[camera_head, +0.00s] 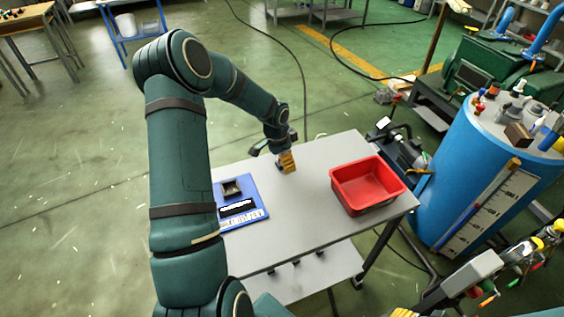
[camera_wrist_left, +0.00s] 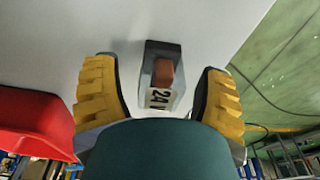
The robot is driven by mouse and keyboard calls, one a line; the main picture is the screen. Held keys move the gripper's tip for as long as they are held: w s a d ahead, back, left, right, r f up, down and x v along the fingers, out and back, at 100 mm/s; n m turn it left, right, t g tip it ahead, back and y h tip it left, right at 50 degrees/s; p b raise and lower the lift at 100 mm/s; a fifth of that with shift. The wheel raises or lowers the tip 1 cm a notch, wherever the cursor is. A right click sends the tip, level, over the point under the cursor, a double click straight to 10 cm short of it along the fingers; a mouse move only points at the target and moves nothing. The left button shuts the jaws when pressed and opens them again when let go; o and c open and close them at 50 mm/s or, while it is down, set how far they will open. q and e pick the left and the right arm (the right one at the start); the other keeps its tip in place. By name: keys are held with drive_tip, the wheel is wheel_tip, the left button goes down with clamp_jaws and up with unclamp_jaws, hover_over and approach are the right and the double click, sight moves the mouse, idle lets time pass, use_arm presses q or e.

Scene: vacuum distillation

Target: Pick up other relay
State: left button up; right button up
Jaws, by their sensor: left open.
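In the left wrist view a small grey box-shaped relay (camera_wrist_left: 162,70) with a brown block and a white label reading "2A" lies on the grey table top. My left gripper (camera_wrist_left: 157,85) is open, with one yellow ridged finger on each side of it and a visible gap to both. In the head view my left gripper (camera_head: 287,162) is low over the middle of the table, and its fingers hide the relay. A yellow ridged piece at the bottom edge looks like a fingertip of my right gripper (camera_head: 405,313); the rest is out of frame.
A red bin (camera_head: 340,188) stands on the right of the table (camera_head: 290,225); it also shows in the left wrist view (camera_wrist_left: 35,118). A blue tray (camera_head: 258,201) with a dark square part and a black strip lies at the left. A blue drum (camera_head: 465,180) stands beyond the right edge.

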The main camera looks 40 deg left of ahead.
use_arm(q)
drive_tip(key=shift+r, duration=0.1)
clamp_jaws()
